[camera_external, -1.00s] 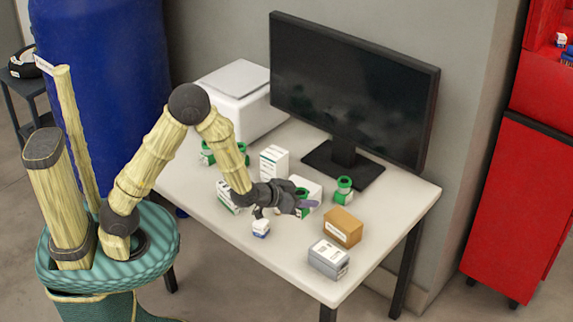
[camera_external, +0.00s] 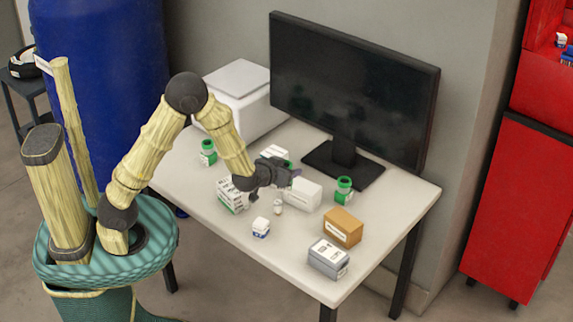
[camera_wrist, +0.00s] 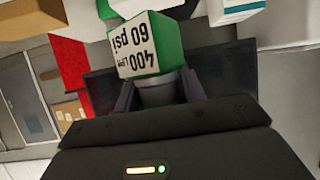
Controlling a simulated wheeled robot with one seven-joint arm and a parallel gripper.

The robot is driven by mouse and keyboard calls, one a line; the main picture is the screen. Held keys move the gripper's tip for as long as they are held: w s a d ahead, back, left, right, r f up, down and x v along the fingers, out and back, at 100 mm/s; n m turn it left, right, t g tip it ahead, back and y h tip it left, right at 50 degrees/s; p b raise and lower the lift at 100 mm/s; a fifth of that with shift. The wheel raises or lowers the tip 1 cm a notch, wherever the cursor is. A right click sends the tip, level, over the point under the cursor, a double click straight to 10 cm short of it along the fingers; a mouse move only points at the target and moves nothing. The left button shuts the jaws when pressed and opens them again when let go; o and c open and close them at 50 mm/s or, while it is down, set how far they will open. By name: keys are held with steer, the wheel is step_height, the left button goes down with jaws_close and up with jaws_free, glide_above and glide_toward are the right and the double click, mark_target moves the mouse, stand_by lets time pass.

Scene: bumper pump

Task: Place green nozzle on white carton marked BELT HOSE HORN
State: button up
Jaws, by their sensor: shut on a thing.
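The green nozzle (camera_wrist: 160,60) fills the upper middle of the wrist view, with a white label reading "400" and "60 psi". My gripper (camera_wrist: 157,92) is shut on its grey neck. In the external view my gripper (camera_external: 288,175) is above the middle of the table, with a bit of green (camera_external: 286,163) showing behind it. White cartons stand close by: one (camera_external: 304,195) just right of the gripper, one (camera_external: 274,152) behind it, partly hidden, and one (camera_external: 232,197) to its left. Their print is too small to read, so I cannot tell which is marked BELT HOSE HORN.
Other green nozzles stand at the left (camera_external: 208,152) and near the monitor (camera_external: 344,189). A brown box (camera_external: 342,228), a grey box (camera_external: 328,259), a white-blue bottle (camera_external: 261,228) and a small white bottle (camera_external: 278,206) stand forward. The monitor (camera_external: 350,90) borders the back.

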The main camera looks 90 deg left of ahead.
steer(key=s+a+r+n+g+y+p, duration=0.1)
steer(key=s+a+n+g, duration=0.3)
steer(key=s, duration=0.5)
steer(key=s+a+r+n+g+y+p, duration=0.1)
steer(key=s+a+r+n+g+p, duration=0.2)
steer(key=s+n+g, duration=0.4)
steer(key=shift+s+a+r+n+g+y, duration=0.3)
steer(key=shift+s+a+n+g, duration=0.1)
steer(key=shift+s+a+g, duration=0.4)
steer(key=shift+f, duration=3.15)
steer(key=shift+f+b, duration=0.45)
steer(key=shift+f, duration=1.4)
steer(key=shift+f, duration=0.15)
steer(key=o, duration=1.1)
